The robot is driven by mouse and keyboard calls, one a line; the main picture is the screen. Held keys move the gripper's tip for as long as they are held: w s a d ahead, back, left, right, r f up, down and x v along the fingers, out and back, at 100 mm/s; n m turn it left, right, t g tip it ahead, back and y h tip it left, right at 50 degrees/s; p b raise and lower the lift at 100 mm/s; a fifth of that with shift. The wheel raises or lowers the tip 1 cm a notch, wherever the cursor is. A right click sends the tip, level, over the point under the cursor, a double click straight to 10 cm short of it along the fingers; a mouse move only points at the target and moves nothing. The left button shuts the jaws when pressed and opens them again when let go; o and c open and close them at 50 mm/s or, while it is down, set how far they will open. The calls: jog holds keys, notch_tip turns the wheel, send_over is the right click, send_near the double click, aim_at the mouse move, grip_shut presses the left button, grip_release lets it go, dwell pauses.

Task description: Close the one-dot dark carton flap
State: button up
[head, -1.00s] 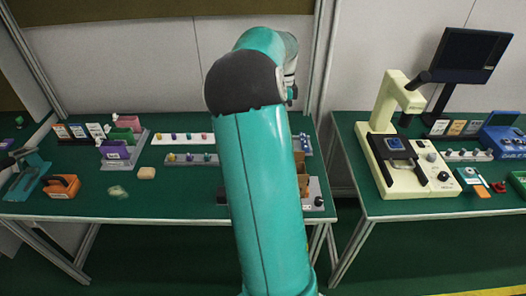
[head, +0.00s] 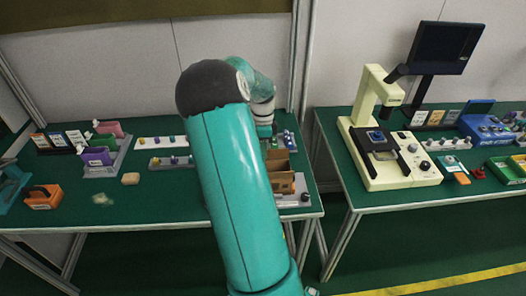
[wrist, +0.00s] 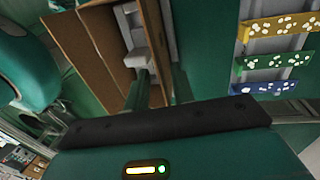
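A brown carton (head: 284,184) stands near the right end of the left table in the head view, partly hidden behind my arm. Its raised brown panels (wrist: 85,45) fill the upper left of the wrist view. I see no dots on them, so I cannot tell which flap is the one-dot one. My gripper (wrist: 149,88) points at the carton side in the wrist view. In the head view the fingertips are hidden behind the arm.
Yellow, green and blue speckled strips (wrist: 275,62) lie right of the carton in the wrist view. A grey block with a black knob (head: 296,200) sits by the carton. An orange holder (head: 43,196) is at the table's left. A cream machine (head: 385,150) stands on the right table.

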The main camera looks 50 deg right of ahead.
jog(key=shift+f, duration=0.5)
jog(key=shift+c, duration=0.5)
grip_shut()
jog(key=shift+a+h, duration=0.15)
jog(key=shift+h, duration=0.15)
jog(key=shift+s+a+f+t+h, duration=0.1)
jog(key=shift+s+a+t+h, duration=0.15)
jog(key=shift+t+h, duration=0.55)
jog(key=shift+s+a+r+t+h, duration=0.1)
jog(key=shift+s+a+t+h, duration=0.2)
jog(key=shift+t+h, duration=0.5)
jog(key=shift+s+a+f+t+h, duration=0.1)
jog(key=shift+s+a+t+h, duration=0.15)
jog(key=shift+t+h, duration=0.75)
jog(key=shift+h, duration=0.1)
